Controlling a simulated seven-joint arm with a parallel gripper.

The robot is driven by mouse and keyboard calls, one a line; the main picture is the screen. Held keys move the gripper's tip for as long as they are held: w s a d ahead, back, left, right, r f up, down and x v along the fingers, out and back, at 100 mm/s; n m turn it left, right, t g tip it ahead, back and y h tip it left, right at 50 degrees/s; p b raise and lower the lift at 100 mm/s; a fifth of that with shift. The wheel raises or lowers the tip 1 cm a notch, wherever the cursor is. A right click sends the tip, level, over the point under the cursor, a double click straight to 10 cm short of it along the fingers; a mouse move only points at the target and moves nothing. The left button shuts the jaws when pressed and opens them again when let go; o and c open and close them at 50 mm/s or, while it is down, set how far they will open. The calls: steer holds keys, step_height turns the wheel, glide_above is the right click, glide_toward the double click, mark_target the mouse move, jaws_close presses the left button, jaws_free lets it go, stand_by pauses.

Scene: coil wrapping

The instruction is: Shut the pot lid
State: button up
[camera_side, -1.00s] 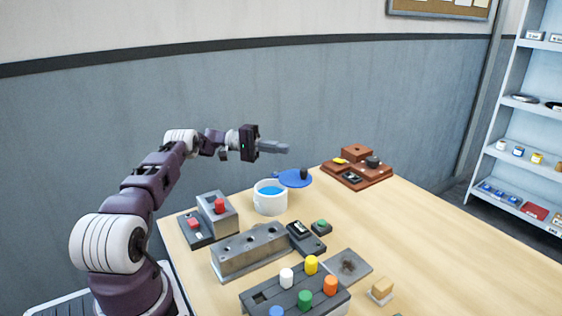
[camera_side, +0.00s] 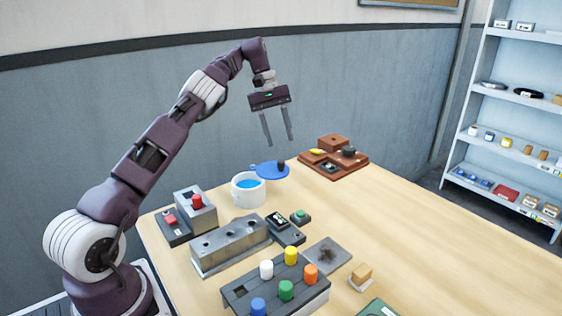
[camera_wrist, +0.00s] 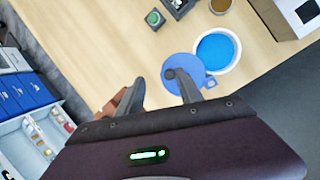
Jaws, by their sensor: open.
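The white pot (camera_side: 248,190) stands on the table with its top open and a blue inside showing. The blue lid (camera_side: 271,170) with a dark knob (camera_side: 281,166) is swung open at the pot's far right side, beside the rim. In the wrist view the pot (camera_wrist: 236,53) lies right of the lid (camera_wrist: 181,72). My gripper (camera_side: 279,142) is open and empty, fingers pointing down, above the lid in the side view. In the wrist view its fingers (camera_wrist: 158,88) are spread, one overlapping the lid near the knob.
A reddish-brown tray (camera_side: 335,172) with small parts stands right of the lid. A grey block with holes (camera_side: 229,244), button boxes (camera_side: 187,217) and a rack of coloured pegs (camera_side: 275,291) stand nearer.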

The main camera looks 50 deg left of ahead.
mark_target(281, 162)
steer(key=f+y, duration=0.1)
steer(key=f, duration=0.2)
steer(key=f+n+y, duration=0.1)
steer(key=f, duration=0.1)
steer(key=f+y, duration=0.1)
steer(key=f, duration=0.2)
steer(key=shift+w+d+f+n+g+y, duration=0.2)
steer(key=shift+d+f+n+g+y, duration=0.1)
steer(key=shift+n+g+y, duration=0.1)
jaws_close()
stand_by(1.3)
